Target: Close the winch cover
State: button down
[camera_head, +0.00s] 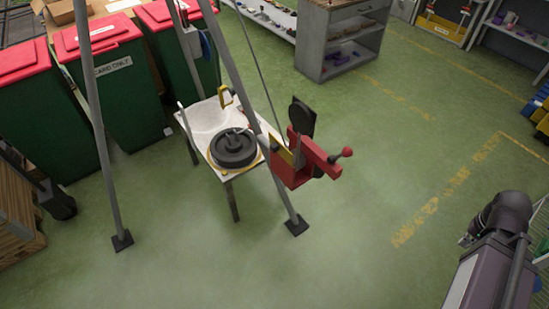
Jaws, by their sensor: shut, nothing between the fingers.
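The red winch (297,166) is mounted on a grey tripod leg near the middle of the view. Its dark, roughly round cover (302,117) stands up above the red body, swung open. A yellow part (284,153) shows on the winch's left side. A crank arm with a red knob (346,152) sticks out to the right.
A small white table (213,118) with a black round weight (235,148) stands behind the winch. Tripod legs (96,130) frame it. Green bins with red lids (110,85) stand at the left, a grey shelf unit (343,40) at the back. Green floor is clear right of the winch.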

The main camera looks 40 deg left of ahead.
aim_at(276, 145)
jog(key=u, duration=0.1)
jog(key=i, duration=0.35)
jog(key=u, duration=1.75)
jog(key=i, duration=0.15)
jog(key=z, duration=0.15)
